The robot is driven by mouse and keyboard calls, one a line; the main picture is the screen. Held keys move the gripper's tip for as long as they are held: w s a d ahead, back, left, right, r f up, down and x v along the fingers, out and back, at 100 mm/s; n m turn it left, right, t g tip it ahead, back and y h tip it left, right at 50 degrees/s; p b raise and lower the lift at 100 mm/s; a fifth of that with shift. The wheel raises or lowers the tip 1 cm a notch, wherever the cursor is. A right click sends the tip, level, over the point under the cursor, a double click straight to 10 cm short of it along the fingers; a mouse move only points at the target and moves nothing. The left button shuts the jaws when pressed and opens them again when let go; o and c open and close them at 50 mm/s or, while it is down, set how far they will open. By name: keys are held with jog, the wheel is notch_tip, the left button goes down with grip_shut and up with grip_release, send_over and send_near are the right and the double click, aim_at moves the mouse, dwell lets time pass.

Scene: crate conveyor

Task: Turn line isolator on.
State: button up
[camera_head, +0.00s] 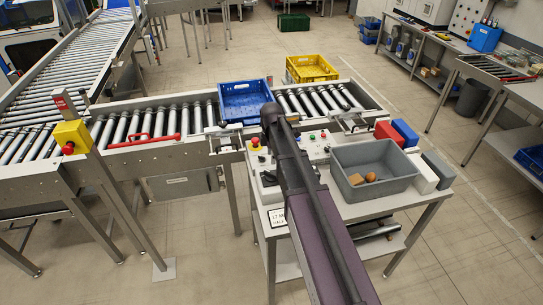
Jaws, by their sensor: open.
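A pale control panel (316,148) lies on the workbench beside the conveyor, partly hidden by my arm. It carries a yellow-based red emergency stop (254,142) at its left and small coloured buttons (311,136) to the right of my arm. Small dark parts (268,178) show on the panel's left side. I cannot tell which part is the line isolator, or its position; my arm may hide it. My arm runs from the bottom edge up over the panel to a rounded dark joint near the blue crate. My gripper does not show.
A blue crate (244,99) sits on the roller conveyor (125,128). A grey bin (345,163) with two small items, red (388,132) and blue (405,132) blocks stand on the bench's right. A yellow post-mounted stop box (72,137) stands left.

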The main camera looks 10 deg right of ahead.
jog(key=shift+r+p, duration=2.1)
jog(key=shift+r, duration=0.3)
jog(key=s+f+m+b, duration=0.5)
jog(key=s+m, duration=0.4)
jog(key=s, duration=0.1)
jog(key=s+f+m+b, duration=0.6)
jog(key=s+m, duration=0.3)
jog(key=s, duration=0.2)
jog(key=shift+s+a, duration=0.15)
jog(key=shift+s, duration=0.05)
jog(key=shift+f, duration=0.1)
jog(key=w+r+n+p, duration=0.4)
jog(key=w+r+p, duration=0.1)
jog(key=w, duration=0.5)
jog(key=w+r+n+p, duration=0.5)
jog(key=w+r+p, duration=0.1)
jog(key=w, duration=0.5)
jog(key=shift+w, duration=0.2)
jog(key=shift+f, duration=0.1)
